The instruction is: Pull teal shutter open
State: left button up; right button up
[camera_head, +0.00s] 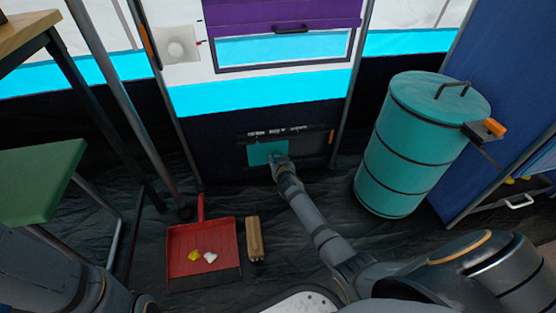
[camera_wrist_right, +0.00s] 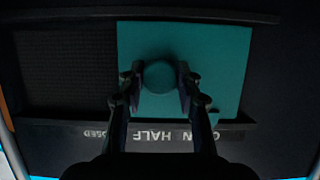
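The teal shutter (camera_head: 260,152) is a flat panel low in the dark wall, in the left part of a wide slot in the head view. In the right wrist view the shutter (camera_wrist_right: 225,60) fills the middle-right of the slot, with a dark mesh opening (camera_wrist_right: 70,70) beside it. Its round teal knob (camera_wrist_right: 159,77) sits between the fingers of my right gripper (camera_wrist_right: 159,86). The fingers look closed against both sides of the knob. In the head view my right gripper (camera_head: 279,161) reaches the shutter's right edge and hides the knob. My left gripper is out of view.
A red dustpan (camera_head: 203,266) with small scraps and a tan brush (camera_head: 254,238) lie on the floor. A teal barrel (camera_head: 408,150) stands right of my arm. A green stool (camera_head: 38,185) and table legs are at left. A purple panel (camera_head: 270,15) is above.

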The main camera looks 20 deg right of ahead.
jog(key=o, duration=0.5)
jog(key=shift+w+a, duration=0.1)
jog(key=shift+a, duration=0.25)
jog(key=shift+c, duration=0.2)
notch_tip(320, 180, up, 10)
jog(key=shift+f, duration=0.1)
